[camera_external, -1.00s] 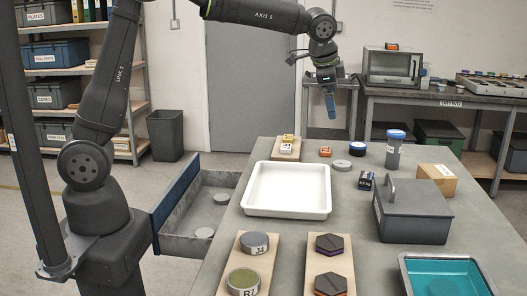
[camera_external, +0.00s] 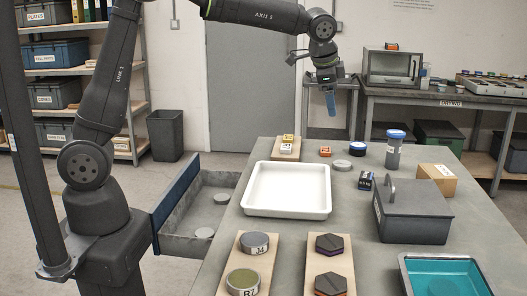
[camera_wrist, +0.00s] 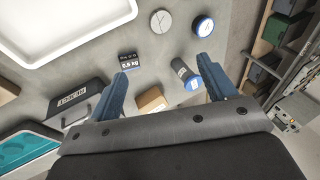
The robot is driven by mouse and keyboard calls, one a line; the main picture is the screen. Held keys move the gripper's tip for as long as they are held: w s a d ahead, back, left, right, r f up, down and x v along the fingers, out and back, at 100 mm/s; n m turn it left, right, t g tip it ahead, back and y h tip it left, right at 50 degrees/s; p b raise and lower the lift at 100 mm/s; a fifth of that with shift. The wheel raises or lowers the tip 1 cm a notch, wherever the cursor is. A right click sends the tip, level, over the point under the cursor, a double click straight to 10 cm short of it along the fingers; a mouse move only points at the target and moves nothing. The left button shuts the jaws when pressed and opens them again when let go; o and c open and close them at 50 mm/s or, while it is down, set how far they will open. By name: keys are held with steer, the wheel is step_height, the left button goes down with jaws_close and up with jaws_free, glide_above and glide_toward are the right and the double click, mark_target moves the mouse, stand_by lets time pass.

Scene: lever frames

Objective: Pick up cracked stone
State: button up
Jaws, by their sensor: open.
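My gripper (camera_external: 330,104) hangs in the air well above the far part of the table, pointing down. In the wrist view its blue fingers (camera_wrist: 164,72) are spread apart with nothing between them, and the disc lies beyond the fingertips, near the top.
A blue-rimmed disc (camera_external: 357,149) and a blue-capped cylinder (camera_external: 394,150) stand close by. A small dark block (camera_external: 366,181), a grey lidded box (camera_external: 412,212), a cardboard box (camera_external: 437,181) and the white tray (camera_external: 287,211) surround the area. Discs and hexagons sit on boards in front.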

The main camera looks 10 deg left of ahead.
steer(key=w+a+f+n+g+h, duration=0.2)
steer(key=w+f+n+g, duration=0.1)
steer(key=w+f, duration=0.25)
glide_toward(342, 163)
steer(key=shift+s+d+f, duration=0.15)
steer(key=shift+d+f, duration=0.05)
steer(key=shift+f, duration=0.35)
steer(key=shift+s+d+f, duration=0.15)
steer(key=shift+d+f, duration=0.05)
steer(key=shift+f, duration=0.4)
steer(key=shift+w+x, duration=0.1)
steer(key=shift+x, duration=1.3)
steer(key=shift+w+x, duration=0.15)
steer(key=shift+x, duration=1.2)
steer(key=c, duration=1.1)
steer(key=shift+r, duration=0.1)
